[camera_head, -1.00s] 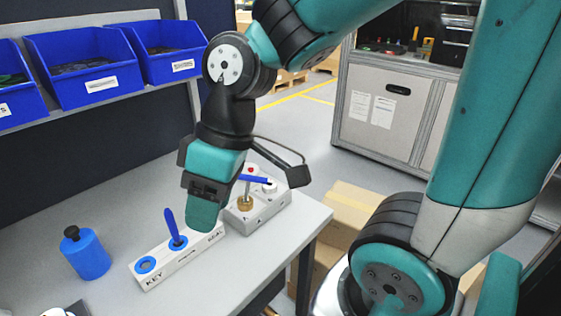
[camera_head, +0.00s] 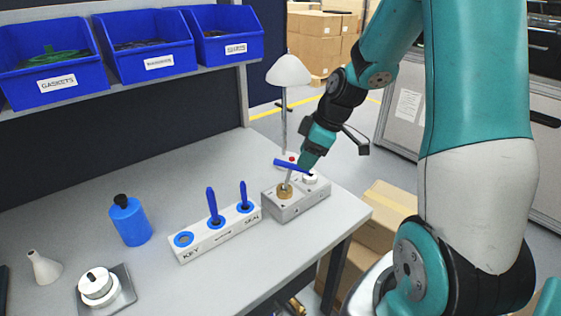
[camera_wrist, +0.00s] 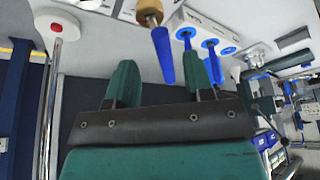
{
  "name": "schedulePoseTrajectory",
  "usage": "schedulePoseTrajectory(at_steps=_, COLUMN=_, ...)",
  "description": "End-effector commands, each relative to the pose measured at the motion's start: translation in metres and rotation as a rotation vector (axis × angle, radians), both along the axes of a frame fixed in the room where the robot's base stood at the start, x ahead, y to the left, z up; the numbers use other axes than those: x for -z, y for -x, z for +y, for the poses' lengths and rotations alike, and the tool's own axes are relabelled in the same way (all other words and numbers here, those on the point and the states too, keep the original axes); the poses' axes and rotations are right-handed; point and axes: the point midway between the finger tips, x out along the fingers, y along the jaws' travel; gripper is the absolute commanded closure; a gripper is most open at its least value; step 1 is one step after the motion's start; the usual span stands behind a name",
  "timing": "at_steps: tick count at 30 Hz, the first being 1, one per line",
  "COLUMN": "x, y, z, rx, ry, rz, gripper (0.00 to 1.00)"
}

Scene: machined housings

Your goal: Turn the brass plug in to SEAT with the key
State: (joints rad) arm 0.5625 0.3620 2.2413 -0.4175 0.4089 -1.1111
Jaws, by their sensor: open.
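A grey metal housing (camera_head: 302,206) sits near the table's right edge. The brass plug (camera_head: 285,191) is on its top, and also shows at the top of the wrist view (camera_wrist: 149,10). The key, with a grey shaft and a blue crossbar handle (camera_head: 290,165), stands on the plug. My gripper (camera_head: 306,161) is at the handle from above right. In the wrist view, the blue handle (camera_wrist: 164,56) appears between the two teal fingers of my open gripper (camera_wrist: 162,75), nearer the right finger. I cannot tell whether a finger touches it. The plug's marks are too small to read.
A white rack (camera_head: 218,237) left of the housing has an empty KEY socket (camera_head: 183,239) and two blue-handled tools. A blue bottle (camera_head: 130,222), white funnel (camera_head: 43,268) and round white fixture (camera_head: 97,287) stand further left. A white lamp (camera_head: 288,70) rises behind the housing.

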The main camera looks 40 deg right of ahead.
Motion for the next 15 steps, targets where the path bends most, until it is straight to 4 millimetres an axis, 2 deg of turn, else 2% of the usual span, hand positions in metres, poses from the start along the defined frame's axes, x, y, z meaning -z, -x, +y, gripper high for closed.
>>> schedulePoseTrajectory(at_steps=8, x=-0.004, y=-0.042, z=0.043, rx=-0.005, ry=0.000, rz=0.000, gripper=0.52)
schedulePoseTrajectory(at_steps=15, x=0.033, y=-0.052, z=0.052, rx=0.000, ry=-0.001, rz=0.004, gripper=0.52)
